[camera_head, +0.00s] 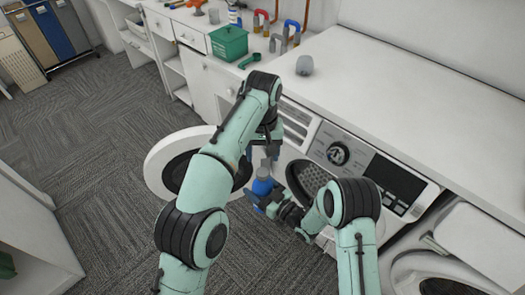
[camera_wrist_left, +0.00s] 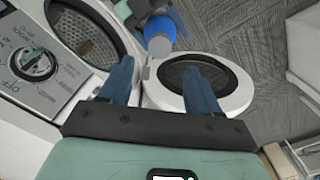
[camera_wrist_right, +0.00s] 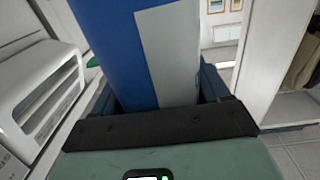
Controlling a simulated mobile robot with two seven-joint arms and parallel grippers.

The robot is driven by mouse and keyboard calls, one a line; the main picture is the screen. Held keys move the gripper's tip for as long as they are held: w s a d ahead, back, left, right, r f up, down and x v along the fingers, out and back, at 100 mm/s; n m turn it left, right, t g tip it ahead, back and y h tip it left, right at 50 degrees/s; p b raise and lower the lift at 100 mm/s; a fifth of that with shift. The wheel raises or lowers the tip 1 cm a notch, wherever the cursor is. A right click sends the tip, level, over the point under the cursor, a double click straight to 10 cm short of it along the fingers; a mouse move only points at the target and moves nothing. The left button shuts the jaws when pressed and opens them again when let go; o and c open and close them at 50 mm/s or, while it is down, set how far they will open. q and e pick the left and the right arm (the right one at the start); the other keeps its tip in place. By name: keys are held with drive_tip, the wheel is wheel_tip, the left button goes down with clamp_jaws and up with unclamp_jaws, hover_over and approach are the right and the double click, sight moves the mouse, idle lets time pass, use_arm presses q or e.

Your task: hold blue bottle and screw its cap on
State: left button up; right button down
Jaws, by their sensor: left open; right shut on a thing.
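The blue bottle (camera_head: 262,187) is held upright in front of the washing machine. My right gripper (camera_head: 266,203) is shut around its body. In the right wrist view the bottle (camera_wrist_right: 120,45) fills the space between the fingers and shows a pale label. My left gripper (camera_head: 267,150) is above the bottle, pointing down. In the left wrist view its fingers (camera_wrist_left: 159,85) are apart with nothing between them, and the bottle's rounded blue top (camera_wrist_left: 158,30) lies beyond the fingertips.
The washing machine (camera_head: 338,153) stands close behind the bottle, its round door (camera_head: 160,165) swung open to the left. A green basket (camera_head: 229,42) sits farther left. Carpet floor (camera_head: 90,150) is clear.

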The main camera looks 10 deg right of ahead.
sight(262, 172)
idle(0.4)
use_arm(q)
drive_tip(key=shift+f, duration=4)
drive_tip(key=c, duration=1.1)
drive_tip(key=shift+m, duration=0.8)
drive_tip(key=o, duration=1.2)
